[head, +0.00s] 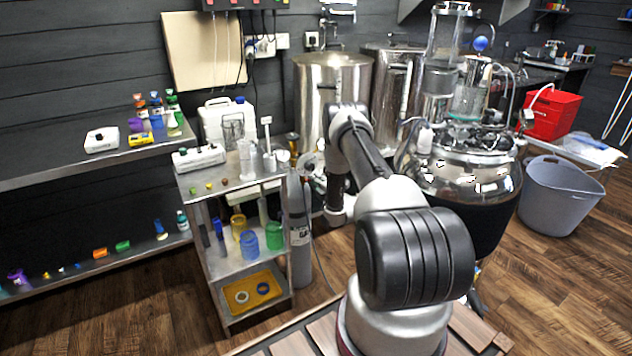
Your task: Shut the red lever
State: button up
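I cannot make out a red lever in the head view. A tall steel vessel (312,90) stands by the back wall, and my arm hides part of its front and lower side. A second steel vessel (392,75) stands to its right, also partly behind my arm. My arm rises from the front, bends at the elbow before the first vessel and drops to the wrist near its foot. My gripper's fingers do not show; the arm and wrist cover that spot. Small fittings left of the wrist are too small to tell apart.
A steel trolley (240,190) with jars and a scale stands left of my arm, a grey gas cylinder (299,235) beside it. A large round steel kettle (465,175) stands right. Beyond are a grey tub (560,200) and red bin (552,115). Wooden floor is clear front left.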

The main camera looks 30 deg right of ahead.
jog(key=o, duration=0.4)
jog(key=shift+o, duration=0.2)
jog(key=s, duration=1.2)
jog(key=shift+a, duration=0.2)
